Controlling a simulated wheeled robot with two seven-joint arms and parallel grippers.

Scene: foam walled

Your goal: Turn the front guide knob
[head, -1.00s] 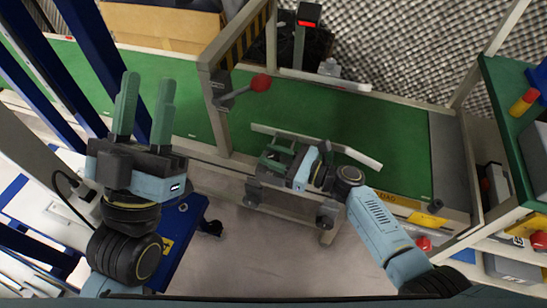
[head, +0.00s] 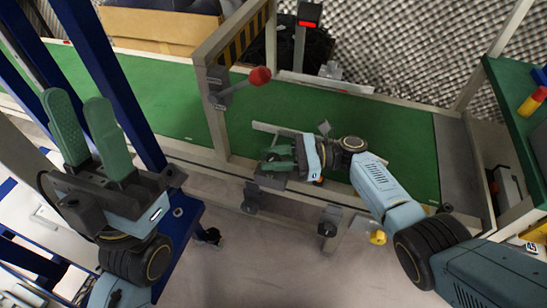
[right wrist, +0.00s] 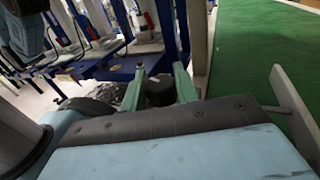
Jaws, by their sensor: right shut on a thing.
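My right gripper (head: 276,158) reaches from the right to the front edge of the green conveyor, its fingers pointing left. In the right wrist view, its two green fingers (right wrist: 158,88) are on either side of a dark, round front guide knob (right wrist: 158,92) and are shut on it. In the head view the fingers and wrist mostly hide this knob. The pale guide rail (head: 265,128) lies just behind the gripper, over the belt. My left gripper (head: 78,103) is open and empty, fingers pointing up, at the left, well apart from the knob.
A red ball-ended lever (head: 260,76) stands on the conveyor's frame post. Dark knobs (head: 249,207) and (head: 327,229) sit low on the front side. Blue posts (head: 115,75) stand near my left gripper. A green shelf (head: 512,110) is at the right. The belt (head: 395,140) is clear.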

